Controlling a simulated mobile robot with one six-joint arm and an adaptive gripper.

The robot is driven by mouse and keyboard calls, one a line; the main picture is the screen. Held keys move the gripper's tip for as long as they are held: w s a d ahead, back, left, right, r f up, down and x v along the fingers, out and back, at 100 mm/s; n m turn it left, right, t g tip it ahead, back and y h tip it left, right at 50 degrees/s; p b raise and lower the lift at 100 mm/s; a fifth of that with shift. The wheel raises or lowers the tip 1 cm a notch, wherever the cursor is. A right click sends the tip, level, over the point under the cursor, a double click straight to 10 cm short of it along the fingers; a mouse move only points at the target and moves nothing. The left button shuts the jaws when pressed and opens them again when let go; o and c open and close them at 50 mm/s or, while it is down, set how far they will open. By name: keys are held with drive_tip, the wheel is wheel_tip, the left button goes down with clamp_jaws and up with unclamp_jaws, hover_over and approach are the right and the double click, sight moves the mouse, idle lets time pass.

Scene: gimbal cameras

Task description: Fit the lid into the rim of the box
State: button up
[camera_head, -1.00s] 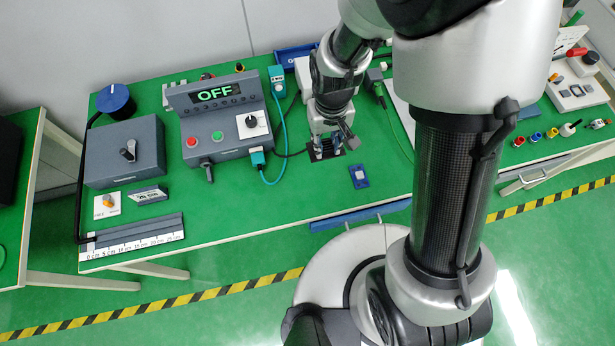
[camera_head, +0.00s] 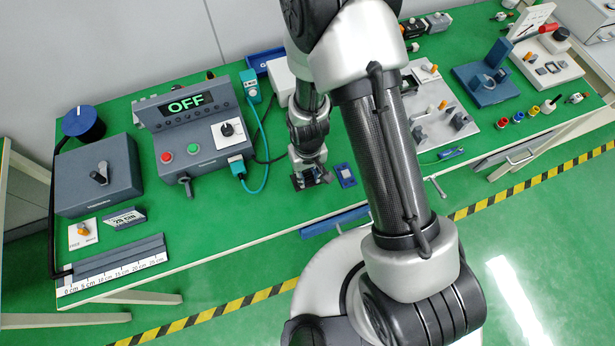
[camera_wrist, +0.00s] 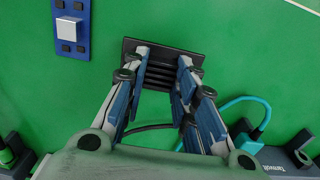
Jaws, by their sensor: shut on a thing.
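My gripper (camera_head: 308,176) points down over the front middle of the green table. In the wrist view (camera_wrist: 161,68) its blue-padded fingers are shut on a black slotted plate (camera_wrist: 158,47), which looks like the lid. The plate also shows in the head view (camera_head: 299,183), dark and partly covered by the gripper; I cannot tell its height above the table. A white box-like body (camera_head: 281,78) stands farther back, partly behind my arm; I cannot tell whether it is the task's box, and no open rim shows clearly.
A small blue plate with a silver square (camera_head: 346,174) lies right of my gripper. A grey control console (camera_head: 205,152) and a teal cable (camera_head: 263,170) are to the left. Bare green tabletop (camera_head: 240,215) lies front-left, up to the table edge.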

drive_tip(key=shift+f, duration=1.25)
drive_tip(key=shift+f+b, duration=0.2)
drive_tip(key=shift+b, duration=0.2)
drive_tip(key=o, duration=1)
